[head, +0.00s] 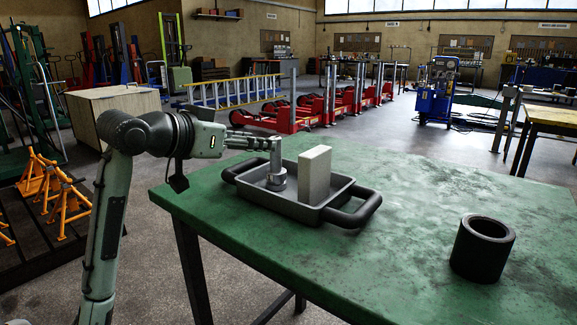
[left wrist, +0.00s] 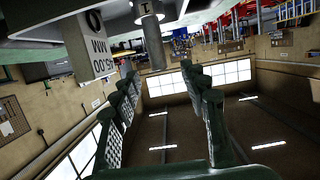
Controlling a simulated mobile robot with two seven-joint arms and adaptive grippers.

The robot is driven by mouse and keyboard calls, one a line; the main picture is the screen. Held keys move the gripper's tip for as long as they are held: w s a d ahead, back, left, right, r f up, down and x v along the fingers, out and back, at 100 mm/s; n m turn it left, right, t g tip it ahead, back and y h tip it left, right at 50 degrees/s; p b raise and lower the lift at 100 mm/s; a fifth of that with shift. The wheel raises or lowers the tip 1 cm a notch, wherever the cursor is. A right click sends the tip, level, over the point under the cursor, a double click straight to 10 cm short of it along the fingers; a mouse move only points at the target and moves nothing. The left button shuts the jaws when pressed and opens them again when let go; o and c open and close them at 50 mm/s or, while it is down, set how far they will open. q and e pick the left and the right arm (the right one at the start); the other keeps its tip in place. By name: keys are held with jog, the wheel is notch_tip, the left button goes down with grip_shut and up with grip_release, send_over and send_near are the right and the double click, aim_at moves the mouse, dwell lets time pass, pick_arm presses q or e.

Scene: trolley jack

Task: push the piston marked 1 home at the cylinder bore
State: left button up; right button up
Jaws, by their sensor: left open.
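The piston (head: 276,169) is a silver stepped cylinder with a thinner rod pointing up. It stands upright in a grey tray (head: 345,214). In the left wrist view, the mark 1 shows on the wide part of the piston (left wrist: 149,14), with its rod towards the fingers. My left gripper (head: 268,142) is level with the upper rod, its fingers spread; in the left wrist view the gripper (left wrist: 163,72) is open. I cannot tell whether a finger touches the rod. The dark cylinder (head: 477,256) stands upright on the table, its bore opening upward. My right gripper is out of view.
A pale block (head: 314,176) stands in the tray right of the piston; its marked side (left wrist: 92,48) reads 45.00 MM. The tray has raised walls and dark handles. The green table (head: 420,200) is clear between tray and cylinder. A wooden crate (head: 110,105) stands behind my left arm.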

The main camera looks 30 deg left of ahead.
pick_arm(q)
send_over(276, 170)
jog(key=w, duration=0.1)
jog(key=shift+a+f, duration=0.2)
jog(key=shift+f, duration=0.4)
jog(key=shift+a+f, duration=0.15)
jog(key=shift+f, duration=0.4)
grip_shut()
jog(key=shift+r, duration=0.1)
